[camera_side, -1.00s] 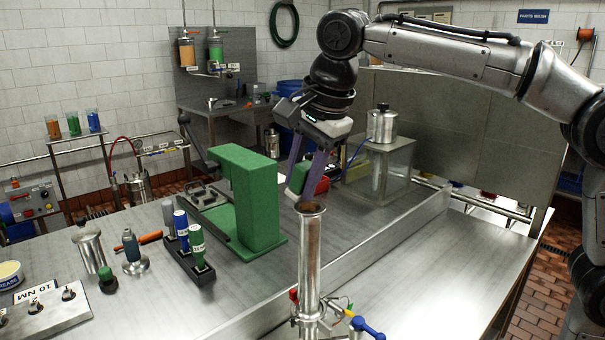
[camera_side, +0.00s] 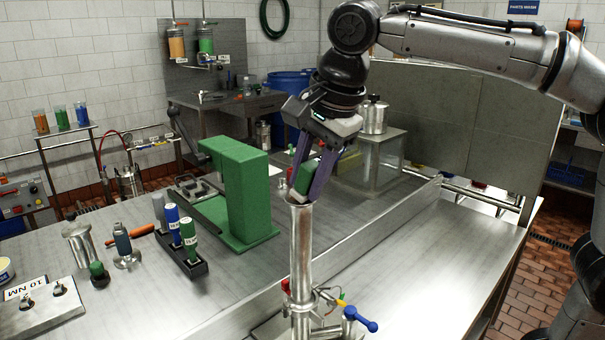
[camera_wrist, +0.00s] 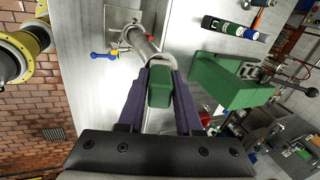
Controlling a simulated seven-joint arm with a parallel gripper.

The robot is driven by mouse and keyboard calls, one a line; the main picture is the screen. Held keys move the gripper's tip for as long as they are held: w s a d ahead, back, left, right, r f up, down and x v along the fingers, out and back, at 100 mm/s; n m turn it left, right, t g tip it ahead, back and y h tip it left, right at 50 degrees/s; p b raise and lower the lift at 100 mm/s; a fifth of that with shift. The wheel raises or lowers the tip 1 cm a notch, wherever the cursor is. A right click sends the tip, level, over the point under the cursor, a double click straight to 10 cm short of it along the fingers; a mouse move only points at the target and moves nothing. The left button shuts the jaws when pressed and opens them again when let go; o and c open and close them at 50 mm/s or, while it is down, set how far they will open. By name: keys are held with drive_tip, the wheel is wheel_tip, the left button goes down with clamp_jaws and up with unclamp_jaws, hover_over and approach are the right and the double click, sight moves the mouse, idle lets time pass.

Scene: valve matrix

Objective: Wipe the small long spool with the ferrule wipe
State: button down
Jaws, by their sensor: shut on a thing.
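A tall shiny metal tube, apparently the small long spool (camera_side: 300,255), stands upright near the front of the bench. It also shows in the wrist view (camera_wrist: 143,45), beyond my fingertips. My gripper (camera_side: 305,185) is shut on a green block with a pale pad at its lower end, apparently the ferrule wipe (camera_side: 308,173). The green block shows between my purple fingers in the wrist view (camera_wrist: 160,90). The pad is at the spool's upper end; I cannot tell whether it touches. The fingers and wipe partly hide the spool's top rim.
A blue-handled valve (camera_side: 360,323) sticks out at the spool's base. A green press-like block (camera_side: 245,195) stands to the left, with a black rack of bottles (camera_side: 185,257) in front of it. A raised metal edge runs along the bench; the right-hand surface (camera_side: 440,255) is clear.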

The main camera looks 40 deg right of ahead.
drive_tip(key=shift+w+f, duration=0.15)
drive_tip(key=shift+w, duration=1.55)
drive_tip(key=shift+d, duration=0.1)
drive_tip(key=shift+s+r, duration=0.25)
drive_tip(key=shift+s, duration=2.7)
drive_tip(key=shift+w+f, duration=0.15)
drive_tip(key=shift+w, duration=2.8)
drive_tip(key=shift+r, duration=3)
